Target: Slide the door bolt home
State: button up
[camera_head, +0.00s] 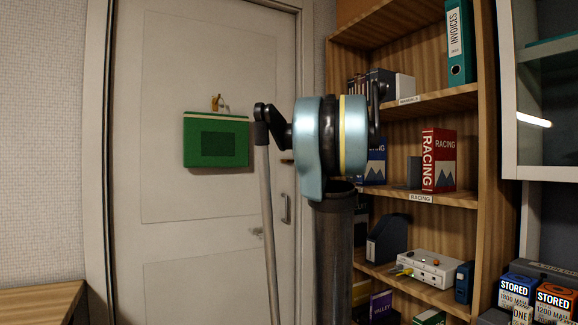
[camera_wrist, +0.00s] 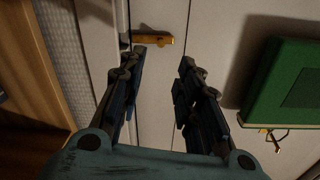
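The door bolt (camera_wrist: 152,39) shows as a short brass-coloured bar in the wrist view, lying across the pale door close to its vertical edge seam. In the head view, a small part of it (camera_head: 287,161) shows beside my arm. My gripper (camera_wrist: 164,60) is open, its two dark fingers apart with nothing between them. The bolt is just past the left fingertip in the wrist view; I cannot tell whether they touch. The pale door (camera_head: 185,225) appears closed. In the head view my arm hides the gripper.
A door handle (camera_head: 286,208) is below the bolt. A loaded wooden shelf (camera_head: 488,140) stands to the right.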

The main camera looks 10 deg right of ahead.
jog(key=x, duration=1.3)
jog(key=shift+s+f, duration=0.1)
jog(key=shift+c, duration=0.5)
